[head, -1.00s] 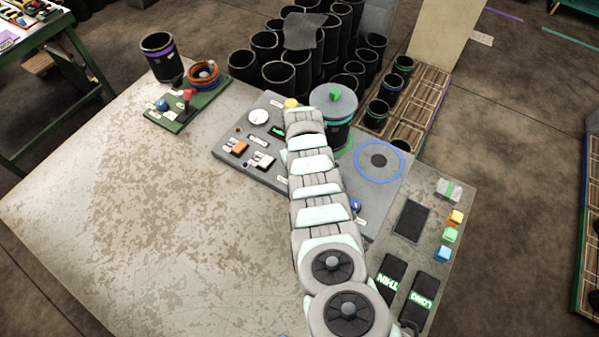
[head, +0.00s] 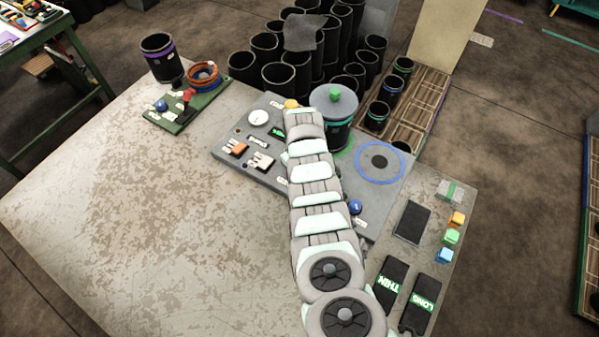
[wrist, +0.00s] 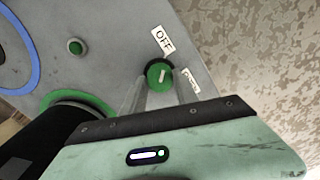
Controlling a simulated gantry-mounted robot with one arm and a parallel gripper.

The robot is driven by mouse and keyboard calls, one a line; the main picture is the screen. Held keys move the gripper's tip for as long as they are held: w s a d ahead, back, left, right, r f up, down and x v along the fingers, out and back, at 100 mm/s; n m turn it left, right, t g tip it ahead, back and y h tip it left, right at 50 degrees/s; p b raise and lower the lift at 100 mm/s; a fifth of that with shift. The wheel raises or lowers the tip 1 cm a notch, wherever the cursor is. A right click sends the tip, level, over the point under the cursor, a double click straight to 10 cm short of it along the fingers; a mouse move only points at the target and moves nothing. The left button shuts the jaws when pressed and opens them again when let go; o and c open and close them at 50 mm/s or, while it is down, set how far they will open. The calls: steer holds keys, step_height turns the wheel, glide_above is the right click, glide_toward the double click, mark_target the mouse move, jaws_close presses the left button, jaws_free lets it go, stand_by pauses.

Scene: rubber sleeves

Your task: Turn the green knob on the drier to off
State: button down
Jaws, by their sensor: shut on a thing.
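In the wrist view, the round green knob (wrist: 154,78) sits on the grey panel of the drier (wrist: 115,25). Its pale pointer line points roughly up toward the OFF label (wrist: 163,39). A second label (wrist: 190,82) at the right is partly covered by a finger. My gripper (wrist: 160,84) is shut on the knob, one grey finger on each side. In the head view, the drier panel (head: 228,152) lies across the table's far side, and my arm hides the gripper and the knob.
A dark cylinder with a grey lid (head: 345,97) stands on the panel close to my arm. A blue ring (head: 379,162) lies to its right. Black trays marked THIN (head: 389,283) and LONG (head: 421,303) are at the near right. The left of the table (head: 110,220) is clear.

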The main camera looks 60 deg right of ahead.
steer(key=c, duration=0.9)
jaws_free()
step_height(320, 180, up, 11)
steer(key=shift+f+b, duration=0.1)
steer(key=shift+b, duration=0.2)
